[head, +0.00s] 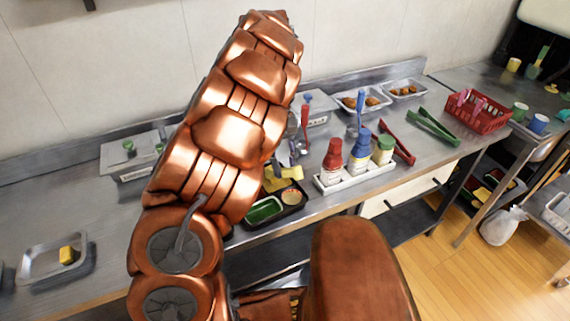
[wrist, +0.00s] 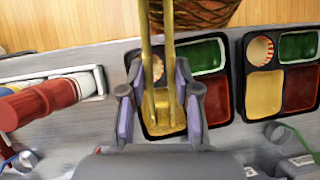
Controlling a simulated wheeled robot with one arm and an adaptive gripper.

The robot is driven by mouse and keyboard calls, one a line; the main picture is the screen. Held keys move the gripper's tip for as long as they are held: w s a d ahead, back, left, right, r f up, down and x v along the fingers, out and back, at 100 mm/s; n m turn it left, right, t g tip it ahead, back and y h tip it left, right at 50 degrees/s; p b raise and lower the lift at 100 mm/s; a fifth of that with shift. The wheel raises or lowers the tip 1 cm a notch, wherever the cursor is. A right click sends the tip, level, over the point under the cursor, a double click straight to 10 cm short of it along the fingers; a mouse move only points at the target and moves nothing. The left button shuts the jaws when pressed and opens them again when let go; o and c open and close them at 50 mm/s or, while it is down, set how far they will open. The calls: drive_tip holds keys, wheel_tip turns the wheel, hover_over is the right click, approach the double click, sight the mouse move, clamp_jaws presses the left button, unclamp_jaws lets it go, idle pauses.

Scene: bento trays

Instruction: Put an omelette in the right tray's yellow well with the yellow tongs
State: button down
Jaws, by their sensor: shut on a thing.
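My gripper (wrist: 160,100) is shut on the yellow tongs (wrist: 169,50), which stand between its fingers in the wrist view. A yellow block, seemingly an omelette (wrist: 162,98), shows at the tongs' lower ends; whether it touches the well floor is unclear. The right tray (wrist: 178,42) is below, with its yellow well (wrist: 176,127) under the tongs. The left tray (wrist: 244,75) lies beside it, its yellow well (wrist: 264,92) empty. In the head view my arm hides most of the trays; the right tray's green well (head: 264,210) shows. Another omelette (head: 67,255) lies in a metal pan (head: 38,264).
A white rack (head: 355,178) of sauce bottles stands just right of the right tray. Red tongs (head: 397,145), green tongs (head: 432,127) and a red basket (head: 478,113) lie farther right. A lidded container (head: 130,160) is at the back left. The left counter is mostly clear.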

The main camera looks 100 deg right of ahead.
drive_tip(key=shift+f+b, duration=0.3)
drive_tip(key=shift+f, duration=0.3)
drive_tip(key=c, duration=1.2)
unclamp_jaws()
drive_tip(key=shift+r, duration=0.1)
wheel_tip(320, 180, up, 12)
drive_tip(key=p, duration=0.6)
drive_tip(key=shift+p, duration=0.4)
drive_tip(key=shift+c, duration=0.7)
